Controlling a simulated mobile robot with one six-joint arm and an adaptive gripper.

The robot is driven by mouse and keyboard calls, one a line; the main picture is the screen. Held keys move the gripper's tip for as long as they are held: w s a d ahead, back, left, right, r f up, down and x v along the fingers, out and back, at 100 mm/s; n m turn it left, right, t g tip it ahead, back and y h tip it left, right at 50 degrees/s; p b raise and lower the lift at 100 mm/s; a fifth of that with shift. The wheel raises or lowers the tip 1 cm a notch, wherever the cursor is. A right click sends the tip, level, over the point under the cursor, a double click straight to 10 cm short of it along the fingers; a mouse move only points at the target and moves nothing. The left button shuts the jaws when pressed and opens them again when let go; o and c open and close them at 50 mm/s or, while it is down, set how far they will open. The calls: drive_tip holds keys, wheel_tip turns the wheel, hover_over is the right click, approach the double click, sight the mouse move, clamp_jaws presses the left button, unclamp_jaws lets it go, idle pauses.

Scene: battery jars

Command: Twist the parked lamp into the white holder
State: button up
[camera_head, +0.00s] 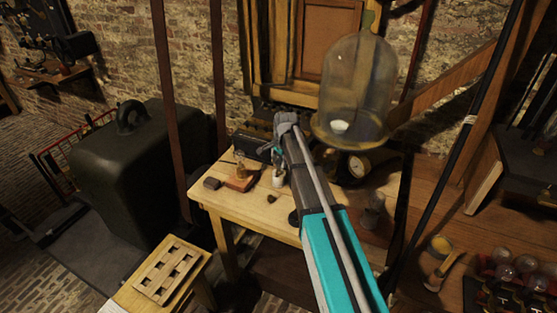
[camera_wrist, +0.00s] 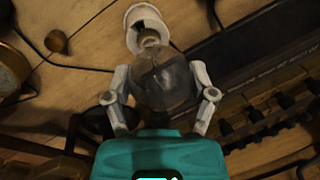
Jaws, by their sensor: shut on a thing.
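My gripper (camera_wrist: 160,82) is shut on the clear glass lamp (camera_wrist: 166,78) in the wrist view, one pale finger on either side of the bulb. The lamp's narrow end points at the white holder (camera_wrist: 145,14), a round white cup with a dark opening. That end overlaps the cup's opening; I cannot tell how deep it sits or whether it is threaded. In the head view my gripper (camera_head: 277,155) is above the white holder (camera_head: 278,180), which stands on the wooden table (camera_head: 262,215). The held lamp is hard to make out there.
A small wooden stand (camera_head: 241,183) with an amber piece is just left of the holder. A glass bell jar (camera_head: 358,85) and a round gauge (camera_head: 360,166) stand to the right. A dark box (camera_head: 250,146) lies behind.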

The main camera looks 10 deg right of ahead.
drive_tip(key=shift+f+b, duration=0.4)
drive_tip(key=shift+f, duration=0.05)
idle(0.6)
idle(0.4)
drive_tip(key=m+h, duration=0.1)
drive_tip(key=m, duration=0.3)
drive_tip(key=shift+m, duration=1.2)
drive_tip(key=shift+m+h, duration=0.4)
drive_tip(key=shift+m, duration=0.8)
drive_tip(key=shift+m+h, duration=0.4)
drive_tip(key=shift+m, duration=1.6)
drive_tip(key=shift+m, duration=0.3)
drive_tip(key=shift+w+m+g+h, duration=0.1)
drive_tip(key=shift+m+g+h, duration=0.4)
drive_tip(key=shift+m, duration=2)
